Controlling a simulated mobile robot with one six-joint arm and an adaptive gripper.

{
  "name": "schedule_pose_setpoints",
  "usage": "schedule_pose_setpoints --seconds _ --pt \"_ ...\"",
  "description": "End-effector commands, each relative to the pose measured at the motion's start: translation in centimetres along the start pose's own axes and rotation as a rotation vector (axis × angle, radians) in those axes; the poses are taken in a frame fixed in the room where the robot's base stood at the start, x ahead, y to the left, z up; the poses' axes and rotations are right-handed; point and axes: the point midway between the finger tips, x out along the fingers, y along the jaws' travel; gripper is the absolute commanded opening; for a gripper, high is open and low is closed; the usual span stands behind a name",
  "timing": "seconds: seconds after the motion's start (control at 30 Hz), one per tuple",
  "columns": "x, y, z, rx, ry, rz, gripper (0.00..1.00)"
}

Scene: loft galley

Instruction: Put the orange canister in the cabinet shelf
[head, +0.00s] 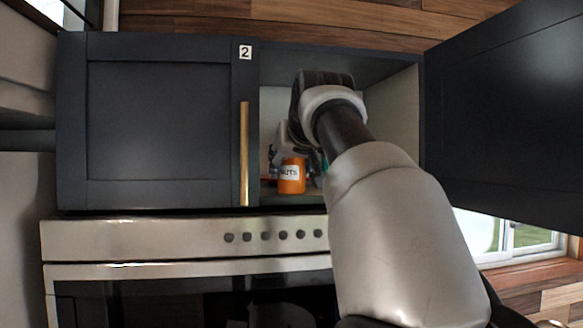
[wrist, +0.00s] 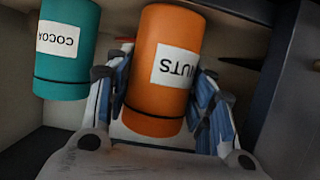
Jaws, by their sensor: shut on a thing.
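The orange canister (head: 291,178), labelled NUTS, is inside the open right-hand bay of the dark cabinet (head: 155,120), close above the shelf floor (head: 290,200). I cannot tell whether its base touches the shelf. In the wrist view the orange canister (wrist: 160,70) is between the blue-padded fingers of my gripper (wrist: 165,95), which is shut on it. My gripper also shows in the head view (head: 292,150), reaching into the bay, with my arm hiding much of the bay's right side.
A teal canister (wrist: 66,50) labelled COCOA stands close beside the orange one in the wrist view. The right cabinet door (head: 505,110) is swung open; the left door (head: 155,130), marked 2, is shut. A stove or oven front (head: 185,240) is below.

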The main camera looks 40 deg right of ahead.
Motion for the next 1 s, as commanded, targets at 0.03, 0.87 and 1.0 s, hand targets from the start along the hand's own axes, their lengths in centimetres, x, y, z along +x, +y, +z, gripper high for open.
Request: schedule_pose_setpoints --seconds 0.03,0.87,1.0 --pt "0.0 0.0 -0.1 0.000 0.002 0.000 0.15" --pt "0.1 0.0 0.2 0.000 -0.001 0.000 0.70" --pt "-1.1 0.0 -0.1 0.000 0.003 0.000 0.70"
